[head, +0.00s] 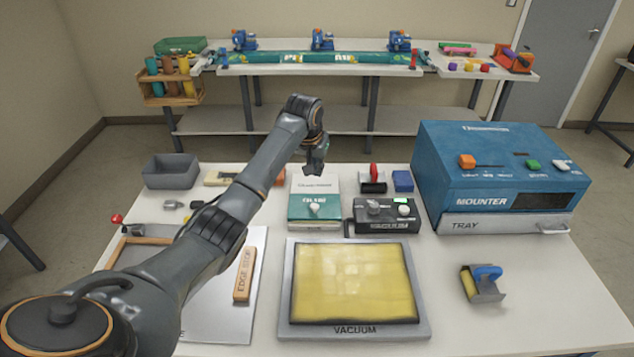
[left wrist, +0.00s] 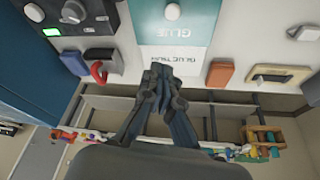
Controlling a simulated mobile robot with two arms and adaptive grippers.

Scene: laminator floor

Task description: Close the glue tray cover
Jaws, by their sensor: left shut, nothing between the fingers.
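The glue tray (head: 303,187) stands near the back middle of the table. Its back part is white and lettered, and its front part is a teal cover (head: 300,212) with a white knob (head: 315,209). The left wrist view shows the teal cover (left wrist: 150,20), its knob and the white lettered part (left wrist: 192,58). My left gripper (head: 315,172) points down over the back end of the white part. Its fingertips (left wrist: 158,68) are together and empty; whether they touch the tray I cannot tell. My right gripper is out of view.
A black vacuum control box (head: 385,222) and a red-handled tool (head: 374,178) stand right of the tray. The blue mounter (head: 480,180) is farther right. A yellow vacuum plate (head: 352,283) lies in front. An orange block (left wrist: 219,74) is close beside the tray.

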